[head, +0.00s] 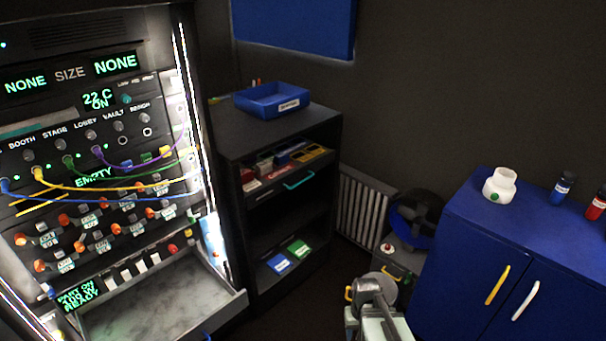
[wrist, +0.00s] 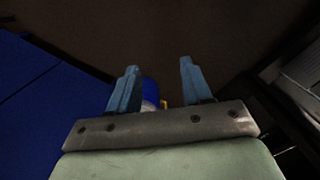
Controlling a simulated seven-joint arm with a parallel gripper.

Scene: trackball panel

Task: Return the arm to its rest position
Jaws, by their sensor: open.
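My gripper (wrist: 160,65) shows in the wrist view with its two blue fingers spread apart and nothing between the tips. A small blue, white and yellow shape (wrist: 151,92) shows beyond the fingers, partly hidden by the left one; I cannot tell what it is. In the head view a grey and pale green part of my arm (head: 376,290) stands at the bottom, right of centre. My fingers cannot be made out in that view.
A blue cabinet (head: 462,270) stands at the right, bearing a white jar (head: 500,186) and small bottles. A black shelf (head: 232,150) with a blue tray (head: 272,101) stands mid-left. A lit panel rack (head: 75,262) with an open drawer (head: 165,305) fills the left. A radiator (head: 362,208) is behind.

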